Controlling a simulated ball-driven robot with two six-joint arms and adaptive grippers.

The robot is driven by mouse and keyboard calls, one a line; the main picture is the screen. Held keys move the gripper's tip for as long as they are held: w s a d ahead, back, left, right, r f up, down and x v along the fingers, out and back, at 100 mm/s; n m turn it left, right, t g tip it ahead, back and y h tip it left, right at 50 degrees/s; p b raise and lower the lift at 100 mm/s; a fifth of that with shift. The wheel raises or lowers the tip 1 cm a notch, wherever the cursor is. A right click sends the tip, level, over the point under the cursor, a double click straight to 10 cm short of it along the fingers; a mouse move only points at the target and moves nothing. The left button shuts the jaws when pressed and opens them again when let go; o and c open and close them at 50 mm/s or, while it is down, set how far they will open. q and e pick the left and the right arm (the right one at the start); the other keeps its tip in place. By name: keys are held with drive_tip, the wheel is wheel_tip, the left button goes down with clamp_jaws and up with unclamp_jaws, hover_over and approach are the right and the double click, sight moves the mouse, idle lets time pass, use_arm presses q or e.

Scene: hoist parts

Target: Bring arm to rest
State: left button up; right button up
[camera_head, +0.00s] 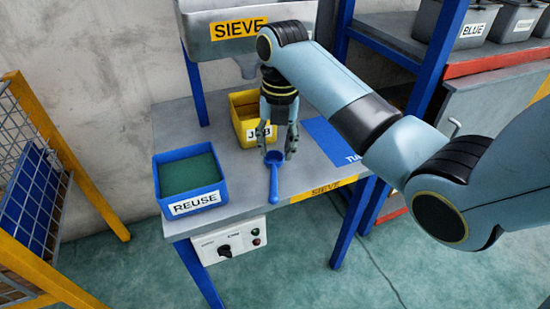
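My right arm reaches in from the right over the grey sieve table. My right gripper (276,145) points down above the table, in front of the yellow JOB box (240,120). Its two fingers stand apart, with nothing seen between them. A blue scoop (274,180) lies on the table just below and in front of the fingers, its handle toward the front edge. I cannot tell whether a finger touches the scoop. My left gripper does not show.
A blue REUSE box (188,180) stands at the table's left front. The SIEVE hopper (230,40) hangs above the back. A blue mat (335,140) lies at the right. A yellow mesh frame (60,150) stands left. A blue-posted shelf (440,60) with bins is at the right.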

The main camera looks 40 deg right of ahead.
drive_tip(key=shift+r, duration=0.55)
drive_tip(key=s+f+m+b, duration=0.1)
drive_tip(key=s+f+m, duration=1.3)
drive_tip(key=s+f, duration=0.6)
drive_tip(key=s+d+f+m+h+b, duration=0.1)
drive_tip(key=s+f+m, duration=1.3)
drive_tip(key=s+f, duration=0.6)
drive_tip(key=s, duration=0.4)
drive_tip(key=shift+s+f+m, duration=0.25)
drive_tip(key=shift+s+m, duration=0.05)
drive_tip(key=shift+m, duration=0.1)
drive_tip(key=shift+c, duration=0.2)
